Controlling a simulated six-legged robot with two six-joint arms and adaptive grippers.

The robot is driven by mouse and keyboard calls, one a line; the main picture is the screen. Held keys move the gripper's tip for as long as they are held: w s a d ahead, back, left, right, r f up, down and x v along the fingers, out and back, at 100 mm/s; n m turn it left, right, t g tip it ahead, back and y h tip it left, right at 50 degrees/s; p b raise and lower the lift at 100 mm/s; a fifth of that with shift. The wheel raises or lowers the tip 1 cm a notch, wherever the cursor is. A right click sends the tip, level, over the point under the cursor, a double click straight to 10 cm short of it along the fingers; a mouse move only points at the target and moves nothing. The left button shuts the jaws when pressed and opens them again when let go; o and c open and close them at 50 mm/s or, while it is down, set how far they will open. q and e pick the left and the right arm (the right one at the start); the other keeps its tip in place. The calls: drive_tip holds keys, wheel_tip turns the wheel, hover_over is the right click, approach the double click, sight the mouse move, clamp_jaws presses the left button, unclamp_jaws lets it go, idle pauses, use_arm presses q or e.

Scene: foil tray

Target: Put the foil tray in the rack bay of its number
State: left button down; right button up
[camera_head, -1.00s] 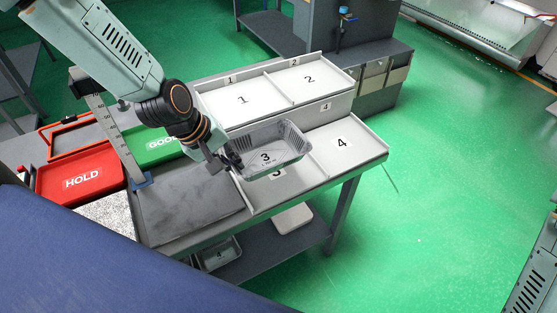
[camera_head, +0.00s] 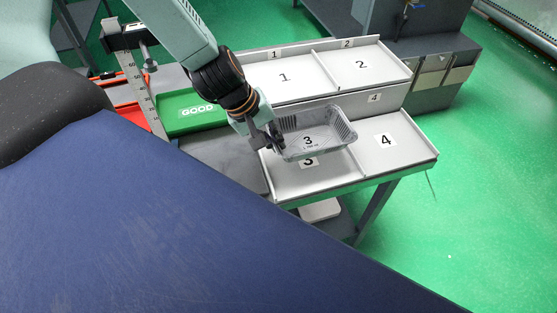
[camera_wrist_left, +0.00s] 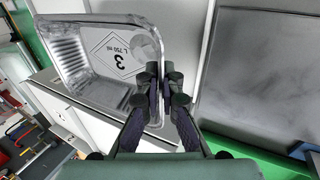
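The foil tray (camera_head: 335,135) is silver and bears the number 3 on its inside floor. My left gripper (camera_head: 275,139) is shut on the tray's left wall and holds it over bay 3 (camera_head: 296,184) of the rack. In the left wrist view the tray (camera_wrist_left: 75,55) shows its number 3, and the gripper's fingers (camera_wrist_left: 163,98) pinch its near edge. The tray hides part of bay 3 and its label. Bay 4 (camera_head: 414,150) is empty on the right. Bay 1 (camera_head: 305,84) and bay 2 (camera_head: 380,58) are empty on the upper tier. My right gripper is not in view.
A green GOOD tray (camera_head: 185,122) lies left of the rack, with a red tray (camera_head: 132,112) beyond it. An upright ruler (camera_head: 139,75) stands beside them. A raised divider (camera_head: 362,150) separates bays 3 and 4.

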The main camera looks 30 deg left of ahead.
use_arm(q)
wheel_tip(320, 180, down, 3)
drive_tip(key=shift+a+r+b, duration=0.1)
drive_tip(key=shift+r+b, duration=0.1)
drive_tip(key=shift+b, duration=0.6)
drive_tip(key=shift+f+b, duration=0.35)
drive_tip(key=shift+b, duration=0.05)
drive_tip(key=shift+f+b, duration=1.25)
drive_tip(key=shift+f, duration=0.05)
drive_tip(key=shift+w+f+b, duration=0.1)
drive_tip(key=shift+f+b, duration=0.2)
drive_tip(key=shift+f, duration=0.05)
